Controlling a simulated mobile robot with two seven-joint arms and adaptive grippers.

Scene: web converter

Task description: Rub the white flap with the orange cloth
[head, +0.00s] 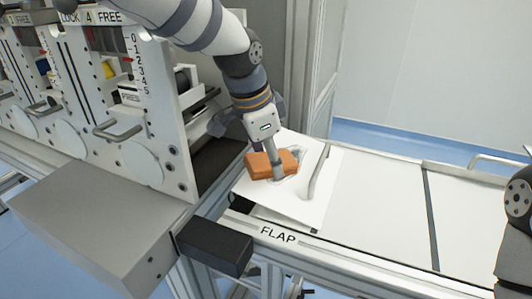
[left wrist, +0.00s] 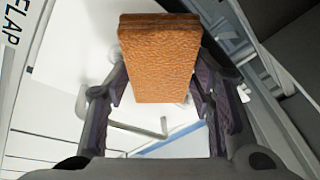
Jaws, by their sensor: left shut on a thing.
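The orange cloth (head: 265,165) is a thick, block-like pad. My left gripper (head: 278,168) is shut on it and holds it at the white flap (head: 262,205). In the left wrist view the cloth (left wrist: 160,58) sits between the two fingers of the left gripper (left wrist: 160,85). The flap is a white panel with a grey bar handle (head: 320,172) on its right part. The cloth covers part of the flap's upper middle, and I cannot tell whether it touches the surface. My right gripper is not in view.
The rail in front carries the label FLAP (head: 278,234). A black block (head: 213,246) and a grey box (head: 95,235) stand at the front left. An upright machine panel (head: 140,110) rises left of the flap. White covers (head: 385,195) extend right.

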